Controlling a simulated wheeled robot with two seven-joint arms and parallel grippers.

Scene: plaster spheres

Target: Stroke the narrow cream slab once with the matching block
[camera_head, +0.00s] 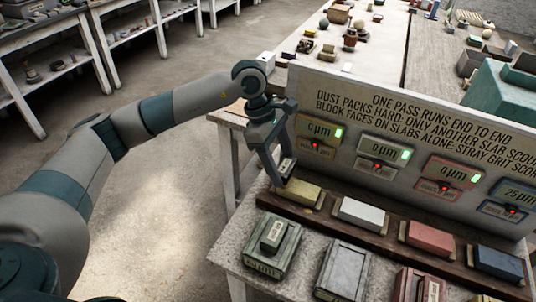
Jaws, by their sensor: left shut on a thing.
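A row of slabs lies in a dark wooden rail (330,216) on the bench: a pale yellow, cream-like slab (298,191), a white slab (362,214), a red slab (431,237) and a blue slab (499,262). My left gripper (281,176) points down at the left end of the pale yellow slab. It is shut on a small pale block (287,166), mostly hidden by the fingers. I cannot tell whether this block touches the slab. My right gripper is not in view.
A lettered panel (400,130) stands close behind the slabs; its displays read 0, 0, 0 and 25 µm. In front lie a green-grey box (262,262) with a small block on top, a grey box (343,270) and a red one (405,285). Shelves (75,65) stand far left.

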